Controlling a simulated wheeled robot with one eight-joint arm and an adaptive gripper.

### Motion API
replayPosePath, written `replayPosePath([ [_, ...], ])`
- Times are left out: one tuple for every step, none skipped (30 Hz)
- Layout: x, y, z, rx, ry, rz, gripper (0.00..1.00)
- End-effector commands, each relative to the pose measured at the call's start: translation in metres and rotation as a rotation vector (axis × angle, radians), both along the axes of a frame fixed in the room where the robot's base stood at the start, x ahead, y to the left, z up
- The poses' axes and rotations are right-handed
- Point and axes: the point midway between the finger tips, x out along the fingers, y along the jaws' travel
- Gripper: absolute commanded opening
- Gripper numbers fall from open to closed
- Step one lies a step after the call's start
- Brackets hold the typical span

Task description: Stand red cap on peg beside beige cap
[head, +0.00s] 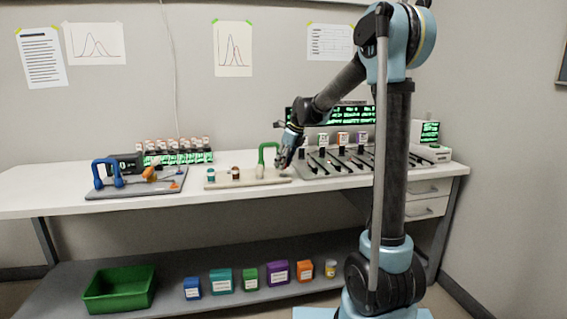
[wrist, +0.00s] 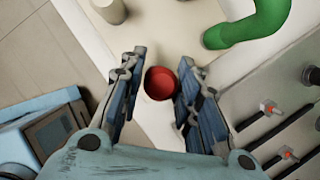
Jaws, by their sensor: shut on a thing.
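My gripper (wrist: 161,70) is shut on the red cap (wrist: 161,84), which sits between the two fingers in the wrist view. The cap's round face looks up toward the camera. In the head view my gripper (head: 284,160) is over the right end of a pale board (head: 223,183). A beige cylinder, apparently the beige cap (wrist: 111,10), stands at the top left of the wrist view, apart from my gripper. It also shows on the board in the head view (head: 260,171). The red cap is too small or hidden to make out in the head view. I cannot make out an empty peg.
A teal-topped item (head: 211,175) and a brown item (head: 235,173) stand further left on the board. A grey slotted panel (head: 340,163) with sliders lies to the right.

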Motion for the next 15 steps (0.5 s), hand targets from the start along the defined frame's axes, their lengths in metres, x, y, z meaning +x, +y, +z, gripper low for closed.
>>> replayPosePath([
  [0.0001, 0.0, -0.001, 0.0, 0.0, 0.0, 0.07],
  [0.0001, 0.0001, -0.0016, 0.0, 0.0, 0.0, 0.07],
  [0.0002, 0.0001, -0.0024, 0.0, 0.0, 0.0, 0.07],
  [0.0001, 0.0, -0.003, 0.0, 0.0, 0.0, 0.07],
  [0.0001, 0.0, -0.0035, 0.0, 0.0, 0.0, 0.07],
  [0.0001, 0.0, -0.0044, 0.0, 0.0, 0.0, 0.07],
  [0.0001, 0.0, -0.005, 0.0, 0.0, 0.0, 0.07],
  [0.0, 0.0, -0.0056, 0.0, 0.0, 0.0, 0.07],
  [0.0, 0.0, -0.0065, 0.0, 0.0, 0.0, 0.07],
  [0.0, 0.0, -0.007, 0.0, 0.0, 0.0, 0.07],
  [0.0, 0.0, -0.0077, 0.0, 0.0, 0.0, 0.07],
  [-0.0002, -0.0001, -0.0086, 0.0, 0.0, 0.0, 0.07],
  [-0.0002, 0.0, -0.0091, 0.0, 0.0, 0.0, 0.07],
  [-0.0002, -0.0001, -0.0098, 0.0, 0.0, 0.0, 0.07],
  [-0.0002, -0.0001, -0.0107, 0.0, 0.0, 0.0, 0.07],
])
